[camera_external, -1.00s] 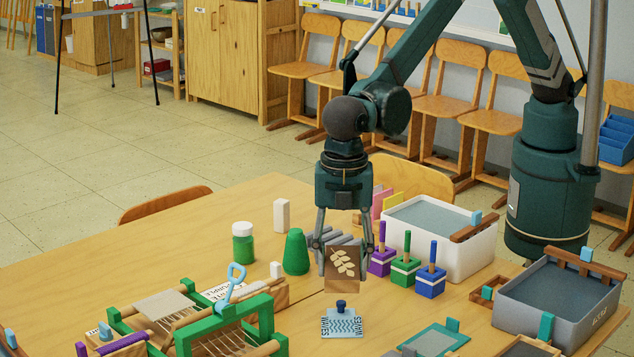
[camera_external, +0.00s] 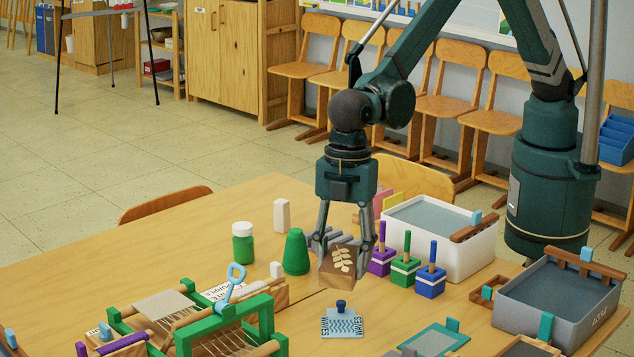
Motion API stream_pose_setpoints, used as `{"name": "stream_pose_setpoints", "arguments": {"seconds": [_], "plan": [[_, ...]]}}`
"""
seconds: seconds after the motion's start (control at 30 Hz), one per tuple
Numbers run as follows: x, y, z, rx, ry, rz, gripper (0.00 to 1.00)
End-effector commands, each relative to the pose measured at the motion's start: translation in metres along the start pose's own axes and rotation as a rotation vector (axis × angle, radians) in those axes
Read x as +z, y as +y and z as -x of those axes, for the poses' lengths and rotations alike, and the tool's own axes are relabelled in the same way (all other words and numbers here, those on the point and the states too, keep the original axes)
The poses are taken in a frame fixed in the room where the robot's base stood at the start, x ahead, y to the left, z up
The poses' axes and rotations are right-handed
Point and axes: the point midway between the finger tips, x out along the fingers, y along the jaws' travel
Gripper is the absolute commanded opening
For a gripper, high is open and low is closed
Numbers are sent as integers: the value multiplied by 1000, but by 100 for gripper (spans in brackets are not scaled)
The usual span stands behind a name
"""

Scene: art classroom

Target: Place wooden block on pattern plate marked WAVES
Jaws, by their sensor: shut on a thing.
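The wooden block (camera_external: 340,268) is brown with a pale leaf picture on one face. My gripper (camera_external: 343,250) is shut on it and holds it above the table, tilted so that the leaf face points partly upward. The plate marked WAVES (camera_external: 343,325) lies on the table just in front of and below the block. It is pale with blue wavy lines and has a dark blue knob at its back edge. The block is apart from the plate.
A green cone (camera_external: 296,252) and a green-filled jar (camera_external: 243,243) stand left of my gripper. Purple, green (camera_external: 404,270) and blue stamps stand to the right, before a white tub (camera_external: 455,255). A green frame (camera_external: 230,325) is front left, a grey tub (camera_external: 560,300) at right.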

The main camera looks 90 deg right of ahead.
Motion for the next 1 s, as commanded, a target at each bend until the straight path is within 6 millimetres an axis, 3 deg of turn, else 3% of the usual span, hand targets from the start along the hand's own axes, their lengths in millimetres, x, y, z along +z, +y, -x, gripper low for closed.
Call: {"name": "stream_pose_setpoints", "arguments": {"seconds": [0.5,1.0], "plan": [[4,-2,18,80,161,-415,25],[4,-2,20,92,178,-461,25]]}}
